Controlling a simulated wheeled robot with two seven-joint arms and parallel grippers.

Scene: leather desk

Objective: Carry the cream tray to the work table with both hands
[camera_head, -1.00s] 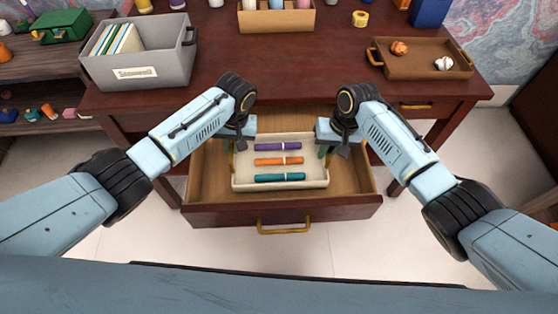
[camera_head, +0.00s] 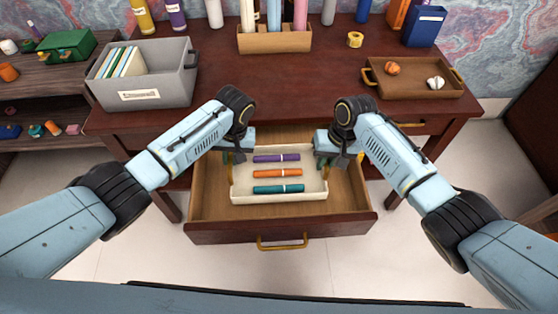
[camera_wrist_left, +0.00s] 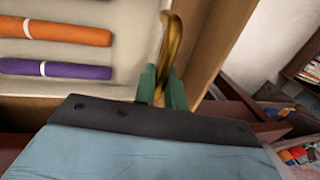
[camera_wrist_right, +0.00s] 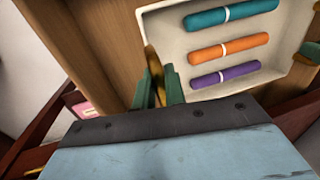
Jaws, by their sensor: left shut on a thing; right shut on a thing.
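The cream tray (camera_head: 245,199) is level inside the open drawer (camera_head: 200,205); I cannot tell whether it touches the drawer floor. My right gripper (camera_head: 329,158) is at the right end, shut on the other handle (camera_wrist_right: 151,60). Both wrists partly hide the tray's far corners in the head view.
The dark wooden desk (camera_head: 280,85) has clear space in its middle. A grey file bin (camera_head: 150,95) stands at left, a wooden holder with bottles (camera_head: 275,41) at the back, a brown tray (camera_head: 415,90) with small balls at right. The drawer front (camera_head: 220,233) rises nearest me.

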